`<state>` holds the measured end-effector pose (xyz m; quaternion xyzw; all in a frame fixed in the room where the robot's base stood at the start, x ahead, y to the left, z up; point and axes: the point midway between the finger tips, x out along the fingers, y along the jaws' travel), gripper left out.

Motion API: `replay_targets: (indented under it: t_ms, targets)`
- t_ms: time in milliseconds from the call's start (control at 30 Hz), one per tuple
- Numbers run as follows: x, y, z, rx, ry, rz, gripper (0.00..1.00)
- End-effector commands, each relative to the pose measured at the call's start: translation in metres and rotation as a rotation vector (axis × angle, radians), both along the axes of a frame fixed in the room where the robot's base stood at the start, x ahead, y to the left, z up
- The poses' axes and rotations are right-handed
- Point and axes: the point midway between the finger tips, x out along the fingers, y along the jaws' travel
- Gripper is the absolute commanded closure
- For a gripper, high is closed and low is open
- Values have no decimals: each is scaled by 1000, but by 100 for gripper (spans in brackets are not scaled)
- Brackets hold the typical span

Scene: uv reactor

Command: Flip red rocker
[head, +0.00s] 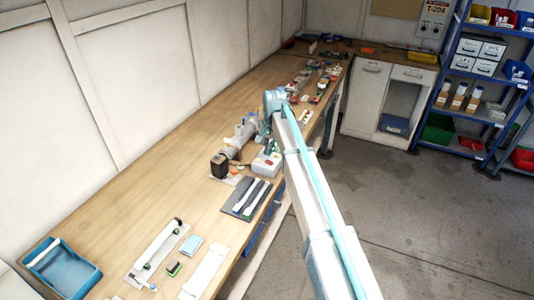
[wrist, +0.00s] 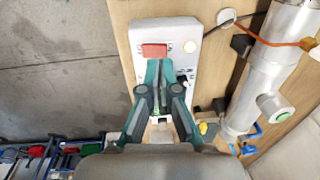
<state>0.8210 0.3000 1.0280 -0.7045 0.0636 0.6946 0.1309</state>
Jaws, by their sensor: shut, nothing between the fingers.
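The red rocker (wrist: 154,50) is on the top face of a pale control box (wrist: 180,35) in the wrist view. My gripper (wrist: 158,68) is shut and empty, its fingertips just below the rocker in the picture. I cannot tell if they touch it. The fingers hide part of the box's face. In the head view the box (head: 265,167) sits at the bench's front edge, with my gripper (head: 270,147) over it. The rocker is too small there to tell its tilt.
A metal reactor tube (wrist: 262,75) with an orange cable (wrist: 280,42) lies right of the box in the wrist view. In the head view a dark mat with white tubes (head: 246,198) lies nearer on the wooden bench (head: 135,200). A blue tray (head: 62,270) is at the near left.

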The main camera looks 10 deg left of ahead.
Motion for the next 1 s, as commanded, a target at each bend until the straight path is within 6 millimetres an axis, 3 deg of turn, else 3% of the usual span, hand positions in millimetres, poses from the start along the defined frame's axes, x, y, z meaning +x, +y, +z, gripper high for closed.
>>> replay_targets:
  t_ms: [300,500,700,1000]
  targets:
    - [0,-5,59,0,-3,0,100]
    - [-1,-8,87,0,-1,0,100]
    - [-2,-9,97,-1,0,0,100]
    - [-2,-9,99,-1,0,0,100]
